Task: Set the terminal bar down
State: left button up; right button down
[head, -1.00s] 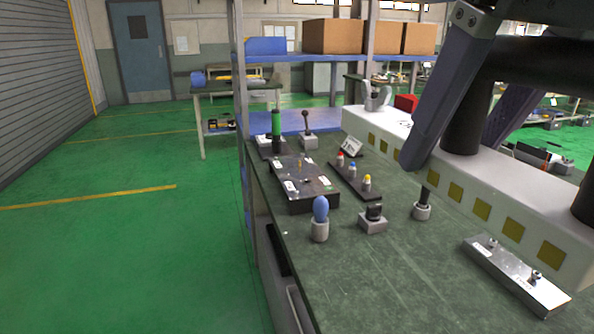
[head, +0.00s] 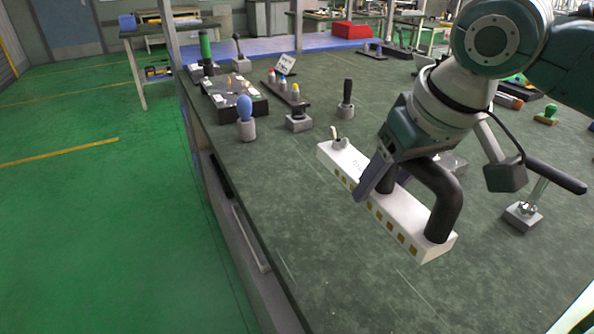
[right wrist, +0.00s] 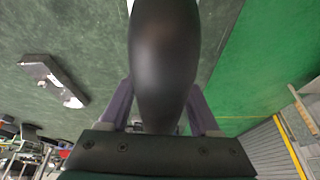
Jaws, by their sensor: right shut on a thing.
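The terminal bar (head: 425,243) is a long white bar with yellow squares along its side and a black arched handle (head: 444,208). My right gripper (head: 384,178) is shut on that handle; one grey-purple finger shows beside it in the head view. My left gripper is not in view.
A lever tool (head: 522,214) stands to the right. A metal block (right wrist: 55,82) shows in the right wrist view.

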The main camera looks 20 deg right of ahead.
aim_at(404, 206)
notch_tip(404, 206, down, 6)
jog(key=shift+f+b, duration=0.1)
jog(key=shift+b, duration=0.4)
jog(key=shift+f+b, duration=0.6)
jog(key=shift+f, duration=1.45)
jog(key=shift+f, duration=0.15)
jog(key=shift+c, duration=0.5)
grip_release()
jog(key=shift+s+r, duration=0.1)
jog(key=shift+r, duration=0.25)
jog(key=p+v, duration=0.4)
jog(key=v, duration=0.7)
jog(key=shift+s+r, duration=0.15)
jog(key=shift+r, duration=0.1)
